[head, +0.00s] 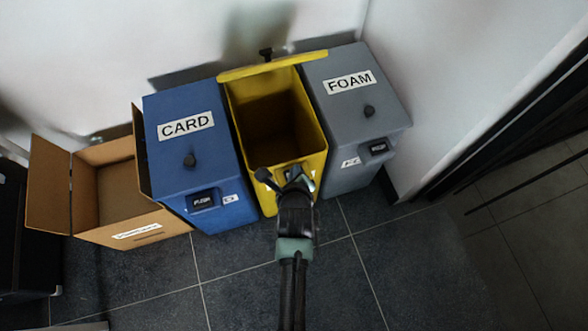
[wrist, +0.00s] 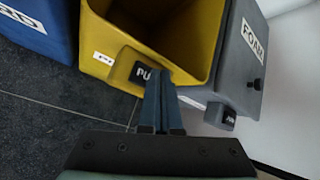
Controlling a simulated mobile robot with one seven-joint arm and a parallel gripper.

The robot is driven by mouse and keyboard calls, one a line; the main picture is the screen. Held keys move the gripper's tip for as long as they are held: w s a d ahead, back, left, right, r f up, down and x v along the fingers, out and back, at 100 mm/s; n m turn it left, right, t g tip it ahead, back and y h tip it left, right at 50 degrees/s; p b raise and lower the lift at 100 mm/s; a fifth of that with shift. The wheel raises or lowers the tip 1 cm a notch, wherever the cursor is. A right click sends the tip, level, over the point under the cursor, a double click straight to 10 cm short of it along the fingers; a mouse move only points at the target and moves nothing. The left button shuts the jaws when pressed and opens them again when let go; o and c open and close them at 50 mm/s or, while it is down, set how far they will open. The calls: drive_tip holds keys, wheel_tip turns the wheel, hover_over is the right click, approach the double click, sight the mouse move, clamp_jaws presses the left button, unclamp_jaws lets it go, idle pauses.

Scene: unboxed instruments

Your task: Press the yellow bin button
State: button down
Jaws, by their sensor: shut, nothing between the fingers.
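The yellow bin (head: 314,118) stands between the blue and grey bins, with its lid (head: 272,66) swung up and open. Its inside looks empty. In the wrist view the yellow bin (wrist: 206,30) fills the top middle, and its dark push button (wrist: 140,72) sits on the front face, partly hidden by my fingers. My gripper (head: 297,175) is shut and empty, right in front of the yellow bin's front. In the wrist view the tips of my gripper (wrist: 158,75) overlap the button; I cannot tell for certain whether they touch it.
The blue CARD bin (head: 210,150) stands left and the grey FOAM bin (head: 350,105) right, both with lids closed and own buttons. An open cardboard box (head: 110,205) is at far left. A white wall (head: 460,80) is at right. The tiled floor (head: 400,260) in front is clear.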

drive_tip(key=shift+r, duration=0.4)
drive_tip(key=shift+r+p, duration=0.1)
drive_tip(key=shift+p, duration=0.2)
wheel_tip(320, 180, up, 5)
drive_tip(key=p, duration=0.5)
idle(0.5)
